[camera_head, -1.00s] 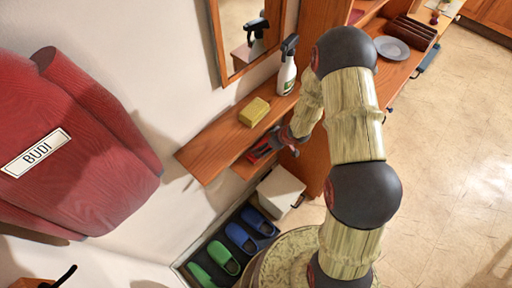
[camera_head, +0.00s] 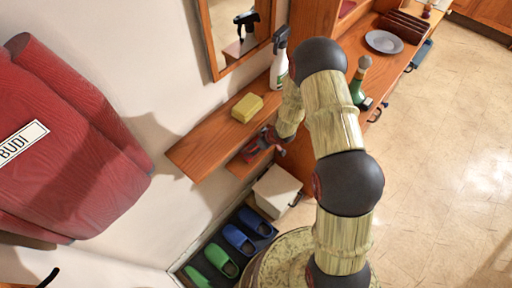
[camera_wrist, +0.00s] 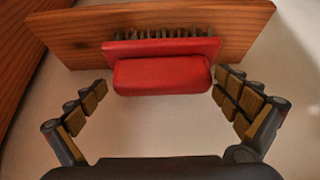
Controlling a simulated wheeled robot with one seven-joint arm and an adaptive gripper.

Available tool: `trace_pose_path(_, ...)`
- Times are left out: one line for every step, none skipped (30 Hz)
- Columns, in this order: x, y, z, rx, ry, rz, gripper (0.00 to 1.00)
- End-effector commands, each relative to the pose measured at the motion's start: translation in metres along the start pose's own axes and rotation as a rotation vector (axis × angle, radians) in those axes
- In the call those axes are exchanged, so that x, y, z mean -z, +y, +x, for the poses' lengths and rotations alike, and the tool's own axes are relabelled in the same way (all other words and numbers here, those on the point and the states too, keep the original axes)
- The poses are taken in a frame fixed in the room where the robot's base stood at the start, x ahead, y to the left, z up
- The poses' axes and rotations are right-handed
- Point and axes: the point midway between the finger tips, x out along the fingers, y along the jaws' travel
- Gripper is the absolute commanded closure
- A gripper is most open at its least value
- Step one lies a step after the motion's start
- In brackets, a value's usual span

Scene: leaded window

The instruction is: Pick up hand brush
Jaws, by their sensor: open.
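The hand brush (camera_wrist: 162,75) has a red handle and body with dark bristles. In the wrist view it hangs or rests against a small wooden board (camera_wrist: 240,25), between and just beyond my open fingers. My gripper (camera_wrist: 170,112) is open, with one finger on each side of the red handle and apart from it. In the head view my gripper (camera_head: 268,143) is beside the small wooden piece under the shelf. The brush is mostly hidden there by the gripper.
A wooden shelf (camera_head: 205,145) above holds a yellow sponge (camera_head: 247,107) and a white spray bottle (camera_head: 279,60). A white box (camera_head: 277,190) and several slippers (camera_head: 239,238) are below. A green bottle (camera_head: 358,85) and a grey plate (camera_head: 384,41) stand on the counter to the right.

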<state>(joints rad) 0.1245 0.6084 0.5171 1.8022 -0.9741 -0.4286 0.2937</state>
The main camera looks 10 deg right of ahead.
Motion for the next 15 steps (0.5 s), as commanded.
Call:
trace_pose_path(-0.0001, -0.0001, -0.0004, 0.000, 0.000, 0.000, 0.02)
trace_pose_path(-0.0002, -0.0001, -0.0006, 0.000, 0.000, 0.000, 0.03)
trace_pose_path(-0.0004, -0.0001, -0.0007, 0.000, 0.000, 0.000, 0.06)
trace_pose_path(-0.0005, -0.0001, -0.0008, 0.000, 0.000, 0.000, 0.07)
trace_pose_path(-0.0005, -0.0002, -0.0009, 0.000, 0.000, 0.000, 0.09)
trace_pose_path(-0.0005, -0.0002, -0.0009, 0.000, 0.000, 0.001, 0.11)
trace_pose_path(-0.0006, -0.0002, -0.0009, 0.000, 0.000, 0.001, 0.13)
trace_pose_path(-0.0006, -0.0003, -0.0009, 0.000, 0.000, 0.001, 0.15)
trace_pose_path(-0.0006, -0.0003, -0.0008, 0.000, 0.000, 0.000, 0.17)
trace_pose_path(-0.0005, -0.0003, -0.0007, 0.000, 0.000, 0.000, 0.19)
trace_pose_path(-0.0005, -0.0002, -0.0006, 0.000, 0.000, 0.000, 0.20)
trace_pose_path(-0.0004, -0.0002, -0.0004, 0.000, 0.000, 0.000, 0.23)
trace_pose_path(-0.0003, -0.0002, -0.0003, 0.000, 0.000, 0.000, 0.24)
trace_pose_path(-0.0003, -0.0002, -0.0002, 0.000, -0.001, 0.000, 0.26)
trace_pose_path(-0.0003, -0.0002, -0.0002, 0.000, -0.001, 0.000, 0.28)
